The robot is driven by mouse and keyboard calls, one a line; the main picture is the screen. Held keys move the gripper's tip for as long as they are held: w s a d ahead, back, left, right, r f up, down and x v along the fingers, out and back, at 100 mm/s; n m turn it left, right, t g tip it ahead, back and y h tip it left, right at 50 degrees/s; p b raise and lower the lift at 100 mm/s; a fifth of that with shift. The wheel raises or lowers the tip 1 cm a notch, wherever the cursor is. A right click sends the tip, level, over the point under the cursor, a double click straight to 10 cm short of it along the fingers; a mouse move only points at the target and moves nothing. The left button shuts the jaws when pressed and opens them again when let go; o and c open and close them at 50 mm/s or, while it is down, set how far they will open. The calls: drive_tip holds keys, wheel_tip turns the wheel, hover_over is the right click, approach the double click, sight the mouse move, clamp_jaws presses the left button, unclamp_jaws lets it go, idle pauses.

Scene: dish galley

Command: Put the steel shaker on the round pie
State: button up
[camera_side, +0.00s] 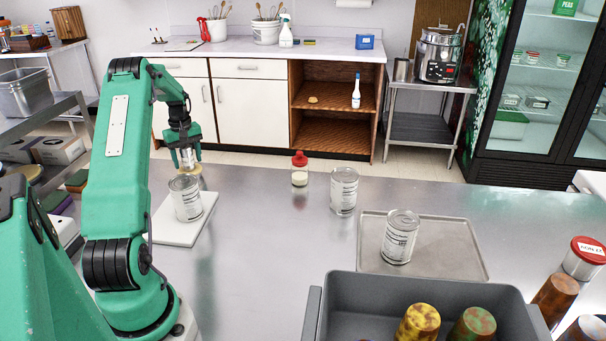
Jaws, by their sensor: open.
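A small silvery cylinder, which looks like the steel shaker (187,159), stands upright between the fingers of my gripper (188,158). My gripper is open and points down, with a finger on each side of it. A tan round thing, which looks like the round pie (194,170), lies directly under the shaker. The shaker appears to rest on it, but the contact is too small to see clearly. A can in front hides part of the pie.
A can (187,200) stands on a white board (178,232) just in front of the pie. A red-lidded jar (300,170), another can (344,190) and a tray (450,255) bearing a can (400,238) are to the right. A grey bin (345,290) holds tumblers at the front.

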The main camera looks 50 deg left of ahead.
drive_tip(key=shift+r, duration=0.2)
wheel_tip(320, 180, up, 12)
idle(0.6)
idle(0.3)
drive_tip(key=shift+w+d+r, duration=0.15)
drive_tip(key=shift+w+d, duration=0.05)
drive_tip(key=shift+d, duration=0.05)
drive_tip(key=w+d+r+m+t, duration=0.1)
drive_tip(key=w+d+r+m, duration=0.2)
drive_tip(key=d, duration=0.6)
drive_tip(key=w+d+r+m+y, duration=0.1)
drive_tip(key=w+d+r+m, duration=0.15)
drive_tip(key=d+r, duration=0.45)
drive_tip(key=w+d+r+m+t, duration=0.1)
drive_tip(key=w+d+m, duration=0.15)
drive_tip(key=d, duration=0.85)
drive_tip(key=s+d+f+m+t, duration=0.1)
drive_tip(key=s+d+m, duration=0.2)
drive_tip(key=d, duration=0.4)
drive_tip(key=s+d+f+m+t, duration=0.1)
drive_tip(key=s+d+m, duration=0.2)
drive_tip(key=s+d, duration=0.3)
drive_tip(key=s+d+f+m+t+h, duration=0.1)
drive_tip(key=s+d+m, duration=0.3)
drive_tip(key=d, duration=0.6)
drive_tip(key=shift+s+t, duration=0.3)
